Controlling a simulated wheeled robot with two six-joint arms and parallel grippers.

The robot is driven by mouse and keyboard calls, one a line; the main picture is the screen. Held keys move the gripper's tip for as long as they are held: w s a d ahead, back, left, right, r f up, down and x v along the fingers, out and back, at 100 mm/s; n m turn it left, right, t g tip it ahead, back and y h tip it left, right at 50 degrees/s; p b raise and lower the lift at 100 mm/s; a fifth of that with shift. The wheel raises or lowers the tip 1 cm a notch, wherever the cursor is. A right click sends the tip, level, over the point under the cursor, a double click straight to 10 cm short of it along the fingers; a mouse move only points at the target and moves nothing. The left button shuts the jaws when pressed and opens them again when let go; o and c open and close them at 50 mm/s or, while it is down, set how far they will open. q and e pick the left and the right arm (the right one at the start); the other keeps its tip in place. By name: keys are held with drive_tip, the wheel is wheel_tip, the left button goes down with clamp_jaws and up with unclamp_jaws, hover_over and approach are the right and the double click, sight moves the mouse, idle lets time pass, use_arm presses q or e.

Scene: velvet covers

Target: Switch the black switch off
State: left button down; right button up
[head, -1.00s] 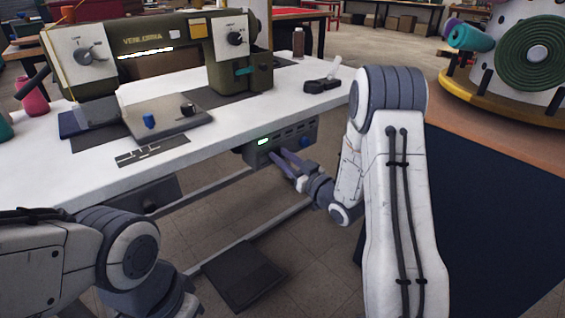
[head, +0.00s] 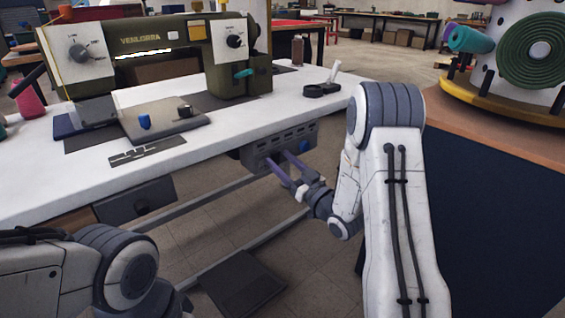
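A grey control box (head: 290,136) with slots along its top edge hangs under the front edge of the white table (head: 235,128). A blue knob (head: 305,146) sits at its right end. No lit indicator shows on its face now. I cannot make out the black switch; it may be hidden behind the fingers. My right gripper (head: 278,157) is at the box's front, its two purple-grey fingers apart with nothing seen between them. The fingertips are close to the face; whether they touch it I cannot tell. My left arm shows at the lower left, its gripper out of view.
An olive sewing machine (head: 165,38) with a lit strip stands on the table. A black ring-shaped object (head: 318,90) and a brown bottle (head: 297,50) are at the table's right end. A pedal (head: 243,284) lies on the floor below. A drawer (head: 135,200) hangs left of the box.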

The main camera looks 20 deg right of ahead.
drive_tip(key=shift+s+d, duration=0.1)
drive_tip(key=p+v, duration=0.1)
drive_tip(key=v, duration=0.9)
drive_tip(key=shift+s, duration=0.1)
drive_tip(key=w+a+f+n+g+h, duration=0.1)
drive_tip(key=a+f+n+g+h, duration=0.1)
drive_tip(key=a+g, duration=0.4)
drive_tip(key=w+a+f+n+g+h, duration=0.1)
drive_tip(key=a+f+g, duration=0.2)
drive_tip(key=a, duration=0.5)
drive_tip(key=s+a+r+g+h, duration=0.1)
drive_tip(key=s+a+r+g, duration=0.15)
drive_tip(key=s, duration=0.75)
drive_tip(key=s+a+r+g+h+p, duration=0.1)
drive_tip(key=s+a+g, duration=0.25)
drive_tip(key=s, duration=0.65)
drive_tip(key=s+a+r+g+h, duration=0.15)
drive_tip(key=s+g, duration=0.25)
drive_tip(key=s, duration=0.5)
wheel_tip(320, 180, up, 37)
drive_tip(key=p, duration=3.7)
drive_tip(key=shift+f, duration=0.15)
drive_tip(key=shift+w+y, duration=0.1)
drive_tip(key=shift+y, duration=0.15)
